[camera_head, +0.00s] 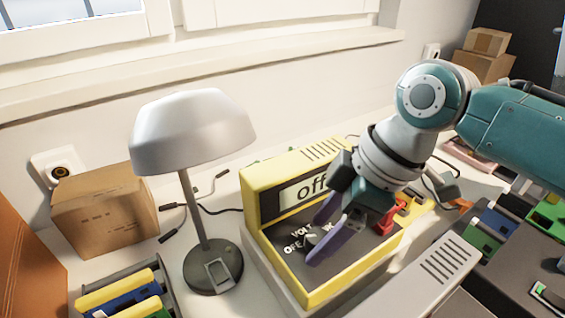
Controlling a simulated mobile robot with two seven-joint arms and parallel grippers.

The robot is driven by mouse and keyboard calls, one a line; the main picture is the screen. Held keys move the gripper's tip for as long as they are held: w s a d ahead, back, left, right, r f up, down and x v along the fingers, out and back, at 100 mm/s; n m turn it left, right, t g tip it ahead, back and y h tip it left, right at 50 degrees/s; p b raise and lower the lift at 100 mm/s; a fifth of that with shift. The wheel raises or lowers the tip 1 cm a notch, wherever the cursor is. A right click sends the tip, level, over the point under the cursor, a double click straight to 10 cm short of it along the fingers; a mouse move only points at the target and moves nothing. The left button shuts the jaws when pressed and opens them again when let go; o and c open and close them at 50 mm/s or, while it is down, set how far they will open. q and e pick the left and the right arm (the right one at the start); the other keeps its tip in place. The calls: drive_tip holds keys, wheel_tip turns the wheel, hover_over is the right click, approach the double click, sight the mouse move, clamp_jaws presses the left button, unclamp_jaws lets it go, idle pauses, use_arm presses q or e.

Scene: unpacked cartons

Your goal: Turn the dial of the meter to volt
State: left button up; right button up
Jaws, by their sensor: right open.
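The meter (320,285) is a yellow box with a dark face, and its display (297,196) reads "off". The dial (318,238) is a dark knob beside the printed words "VOLT" and "OFF" on the face. My right gripper (318,232) comes in from the right above the face. Its two purple fingers are apart, one on each side of the dial. Whether they touch the dial cannot be told. The gripper and wrist hide the right part of the face. My left gripper is not in view.
A grey desk lamp (212,268) stands left of the meter. A cardboard box (105,213) and a tray of yellow and blue items (128,300) are farther left. Red plugs (388,218) sit at the meter's right. A dark case with green and blue parts (500,275) lies right.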

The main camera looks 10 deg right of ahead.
clamp_jaws()
idle(0.7)
